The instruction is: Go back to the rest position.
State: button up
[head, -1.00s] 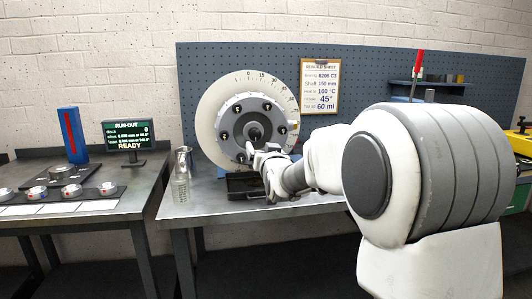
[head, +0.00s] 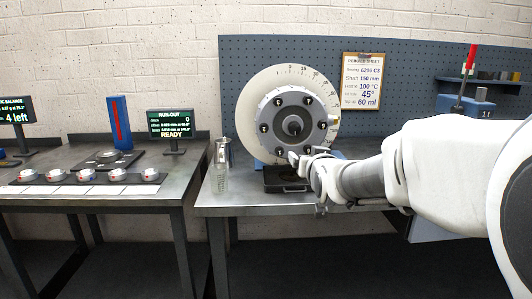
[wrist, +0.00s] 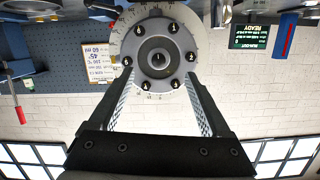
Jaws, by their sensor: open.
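My gripper (head: 300,160) is in front of the lower part of the grey rotor hub (head: 293,122) in the head view. In the wrist view my gripper (wrist: 160,95) has its two fingers spread apart with nothing between them. The rotor hub (wrist: 160,55), with several bolts around a dark centre, shows beyond the fingertips. It is mounted on a pale graduated disc (head: 252,100). My arm reaches in from the right of the head view and hides part of the bench.
A left table holds a run-out display (head: 171,124), a blue stand (head: 120,122) and a row of several round weights (head: 87,175). A gap separates the tables.

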jog(key=s+f+g, duration=0.3)
jog(key=s+f, duration=0.1)
jog(key=s, duration=0.7)
jog(key=s+f+n+g, duration=0.1)
jog(key=s+f+g, duration=0.25)
jog(key=s, duration=0.85)
jog(key=s+f+g, duration=0.4)
jog(key=s, duration=0.7)
notch_tip(320, 180, up, 22)
jog(key=p, duration=2.1)
jog(key=shift+s+d+p, duration=0.15)
jog(key=shift+d+p, duration=0.1)
jog(key=shift+p, duration=0.15)
